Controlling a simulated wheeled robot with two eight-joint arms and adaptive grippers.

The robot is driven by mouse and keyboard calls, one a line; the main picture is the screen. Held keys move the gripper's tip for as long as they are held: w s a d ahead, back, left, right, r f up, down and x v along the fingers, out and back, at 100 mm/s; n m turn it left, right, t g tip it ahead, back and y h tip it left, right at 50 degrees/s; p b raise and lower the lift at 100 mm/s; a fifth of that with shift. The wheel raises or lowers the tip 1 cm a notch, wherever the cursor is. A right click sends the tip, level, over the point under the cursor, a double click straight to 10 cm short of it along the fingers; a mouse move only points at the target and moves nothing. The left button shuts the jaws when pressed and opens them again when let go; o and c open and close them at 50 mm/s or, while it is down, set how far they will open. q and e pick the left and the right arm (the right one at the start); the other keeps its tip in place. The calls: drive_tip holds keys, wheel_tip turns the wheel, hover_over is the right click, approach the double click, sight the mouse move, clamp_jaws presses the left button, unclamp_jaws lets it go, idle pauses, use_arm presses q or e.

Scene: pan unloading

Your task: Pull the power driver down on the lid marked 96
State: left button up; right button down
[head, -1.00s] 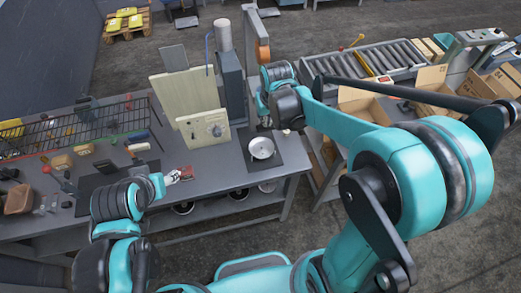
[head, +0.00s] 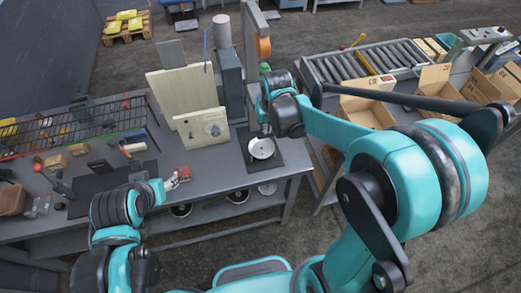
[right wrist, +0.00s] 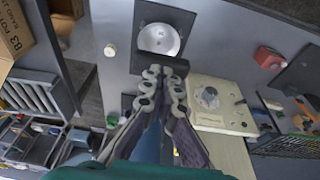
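A round pale lid or pan (head: 262,148) sits on a dark square mat near the table's right end; it also shows at the top of the right wrist view (right wrist: 160,38). No number is legible on it. My right gripper (head: 265,128) is just above the lid's far edge.
A cream panel with a dial (head: 201,128) stands left of the lid. A grey post with an orange reel (head: 263,48) rises behind it. Cartons (head: 368,108) and a roller conveyor (head: 365,62) are to the right. A wire rack (head: 70,130) is at the left.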

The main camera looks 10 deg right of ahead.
drive_tip(key=s+b+x, duration=0.2)
drive_tip(key=b+x, duration=0.7)
drive_tip(key=x, duration=0.2)
drive_tip(key=shift+s+f, duration=0.4)
idle(0.9)
drive_tip(key=shift+r, duration=0.1)
drive_tip(key=shift+f+b, duration=0.6)
drive_tip(key=shift+b, duration=0.4)
idle(1.8)
drive_tip(key=w+p+v, duration=0.3)
drive_tip(key=p+v, duration=0.7)
drive_tip(key=v, duration=0.3)
drive_tip(key=w+r+p+v, duration=0.1)
drive_tip(key=w+p+v, duration=0.2)
drive_tip(key=p+v, duration=0.7)
drive_tip(key=shift+v, duration=1.65)
